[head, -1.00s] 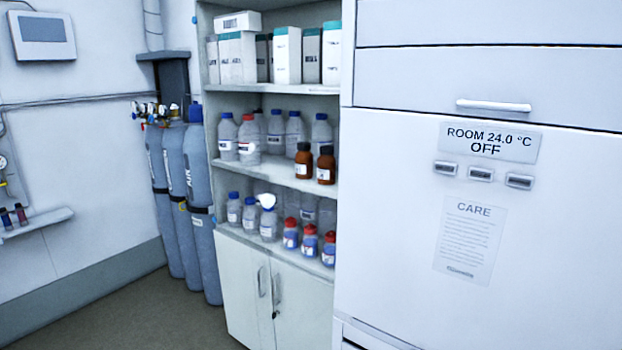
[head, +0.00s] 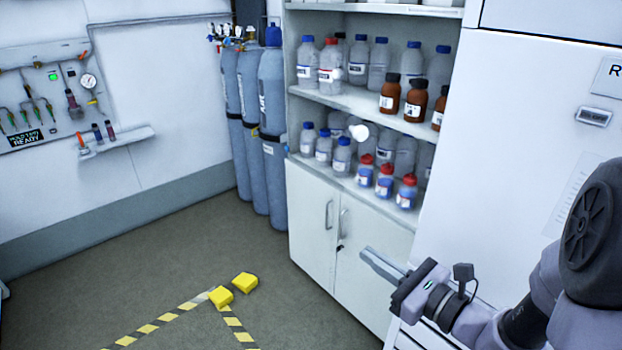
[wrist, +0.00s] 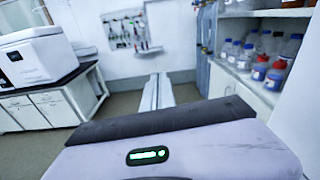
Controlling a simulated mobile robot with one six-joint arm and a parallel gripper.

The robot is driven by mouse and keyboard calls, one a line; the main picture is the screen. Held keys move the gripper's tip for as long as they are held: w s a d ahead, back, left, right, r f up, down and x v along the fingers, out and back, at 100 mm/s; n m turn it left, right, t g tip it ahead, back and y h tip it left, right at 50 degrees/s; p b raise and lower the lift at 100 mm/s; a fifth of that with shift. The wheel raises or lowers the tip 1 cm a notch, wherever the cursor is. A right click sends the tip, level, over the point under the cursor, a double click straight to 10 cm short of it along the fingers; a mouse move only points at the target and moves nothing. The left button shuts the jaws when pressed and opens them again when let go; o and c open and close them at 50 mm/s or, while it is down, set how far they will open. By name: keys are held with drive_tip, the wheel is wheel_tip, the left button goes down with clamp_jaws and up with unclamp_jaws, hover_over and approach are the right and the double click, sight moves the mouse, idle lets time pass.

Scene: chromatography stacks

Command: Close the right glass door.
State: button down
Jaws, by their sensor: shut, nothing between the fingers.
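No glass door can be made out in either view. A tall white cabinet (head: 310,225) has open upper shelves of bottles and two solid white lower doors with handles, both shut. My gripper (head: 368,256) is in front of the lower right door in the head view, its fingers together and empty, pointing up-left. In the wrist view my gripper (wrist: 161,77) points across the room towards the far wall, touching nothing that I can see. The cabinet's shelves also show at the right of the wrist view (wrist: 236,77).
A large white unit (head: 520,110) stands right of the cabinet, behind my arm. Gas cylinders (head: 272,95) stand left of it. Yellow blocks (head: 245,282) and striped tape (head: 165,320) lie on the otherwise clear floor. A bench (wrist: 60,98) bears a white instrument (wrist: 36,55).

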sight(341, 210)
drive_tip(key=w+d+f+m+t+h, duration=0.2)
drive_tip(key=w+d+m+h, duration=0.1)
drive_tip(key=d, duration=0.1)
drive_tip(key=shift+y, duration=0.4)
drive_tip(key=x, duration=0.4)
drive_tip(key=b+x, duration=0.1)
drive_tip(key=x, duration=0.7)
drive_tip(key=shift+s+a+r+b, duration=0.1)
drive_tip(key=shift+s+a+b, duration=0.15)
drive_tip(key=shift+b, duration=0.15)
drive_tip(key=shift+w+a, duration=0.2)
drive_tip(key=shift+w, duration=0.3)
drive_tip(key=shift+r, duration=0.1)
